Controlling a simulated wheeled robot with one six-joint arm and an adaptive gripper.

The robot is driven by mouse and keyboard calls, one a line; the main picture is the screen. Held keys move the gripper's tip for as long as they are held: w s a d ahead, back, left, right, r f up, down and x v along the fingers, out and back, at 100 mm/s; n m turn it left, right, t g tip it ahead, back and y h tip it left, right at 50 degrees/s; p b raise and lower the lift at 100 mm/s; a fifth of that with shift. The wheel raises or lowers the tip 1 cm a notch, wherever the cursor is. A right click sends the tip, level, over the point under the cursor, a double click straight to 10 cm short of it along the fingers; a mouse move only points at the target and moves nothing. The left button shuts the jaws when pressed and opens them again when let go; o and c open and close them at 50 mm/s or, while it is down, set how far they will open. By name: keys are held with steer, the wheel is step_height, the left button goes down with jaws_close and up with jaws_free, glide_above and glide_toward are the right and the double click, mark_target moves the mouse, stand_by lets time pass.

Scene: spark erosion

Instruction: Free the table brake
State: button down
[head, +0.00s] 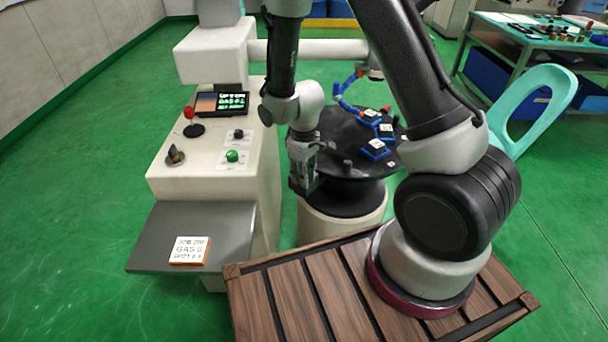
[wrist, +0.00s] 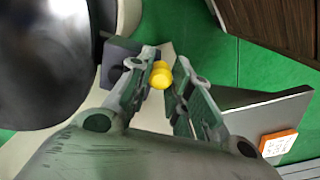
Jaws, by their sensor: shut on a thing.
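A yellow knob (wrist: 161,75), which looks like the brake's handle, is between the fingertips of my gripper (wrist: 165,68) in the wrist view. My gripper is shut on it. A dark grey block (wrist: 117,50) sits just left of the knob, partly behind a finger. In the head view my gripper (head: 306,188) points down at the left front side of the round black table (head: 338,128). The knob is hidden there. I cannot tell which way the brake is set.
Blue-based pieces (head: 375,149) stand on the table. The machine's pale console (head: 215,178) with a red-topped lever (head: 191,117), green button (head: 232,156) and screen (head: 222,103) is to the left. A grey shelf (head: 160,237) carries an orange-edged label block (head: 189,250).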

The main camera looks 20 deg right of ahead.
steer(key=shift+w+a+m, duration=0.2)
steer(key=shift+a+m, duration=0.1)
steer(key=shift+m, duration=0.4)
steer(key=shift+w+a+m, duration=0.2)
steer(key=shift+a+m, duration=0.1)
steer(key=shift+m, duration=0.4)
steer(key=c, duration=1.3)
jaws_free()
step_height(320, 180, up, 12)
steer(key=shift+r, duration=0.1)
